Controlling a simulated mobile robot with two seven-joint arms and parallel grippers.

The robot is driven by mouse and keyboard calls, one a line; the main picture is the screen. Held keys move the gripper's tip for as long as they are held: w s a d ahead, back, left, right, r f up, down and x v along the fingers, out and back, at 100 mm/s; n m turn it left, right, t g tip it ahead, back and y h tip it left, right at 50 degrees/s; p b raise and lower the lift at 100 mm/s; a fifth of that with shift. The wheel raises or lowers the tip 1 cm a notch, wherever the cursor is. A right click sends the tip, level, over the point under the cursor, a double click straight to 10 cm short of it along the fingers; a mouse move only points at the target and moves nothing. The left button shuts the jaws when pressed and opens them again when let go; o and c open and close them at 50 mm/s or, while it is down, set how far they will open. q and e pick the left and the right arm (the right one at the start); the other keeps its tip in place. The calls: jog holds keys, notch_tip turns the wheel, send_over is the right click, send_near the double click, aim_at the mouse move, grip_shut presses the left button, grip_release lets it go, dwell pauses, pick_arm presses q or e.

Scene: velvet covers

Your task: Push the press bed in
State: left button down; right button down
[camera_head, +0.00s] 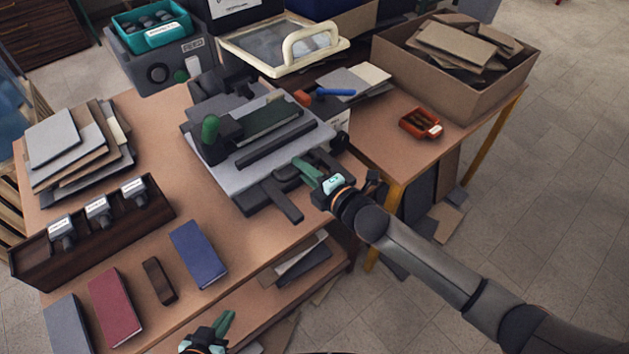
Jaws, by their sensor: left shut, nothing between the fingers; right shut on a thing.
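The press (207,84) stands on the wooden worktable. Its flat grey press bed (236,180) sticks out toward the front right, with a dark plate and a dark bar on top. A green-knobbed lever (210,130) stands at the bed's left side. My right gripper (304,170) is at the bed's front edge, shut on the dark bed handle (284,175); its fingers partly hide the grip. My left gripper (226,322) is shut and empty at the bottom of the view, in front of the table edge and away from the press.
A dark wooden rack (98,232) with labelled stamps stands left, near red and blue books (198,254). Stacked boards (75,150) lie behind it.

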aim_at(289, 155)
jog(key=shift+r+b+x, duration=0.15)
jog(key=shift+b+x, duration=0.1)
jog(key=shift+x, duration=0.9)
jog(key=shift+r+b+x, duration=0.1)
jog(key=shift+b+x, duration=0.15)
jog(key=shift+x, duration=0.9)
jog(key=shift+a, duration=0.1)
jog(key=c, duration=0.9)
grip_release()
jog(key=shift+w+r, duration=0.15)
jog(key=shift+o, duration=0.2)
jog(key=v, duration=1.2)
jog(key=shift+s+p, duration=0.25)
jog(key=shift+p, duration=0.1)
jog(key=shift+r, duration=0.1)
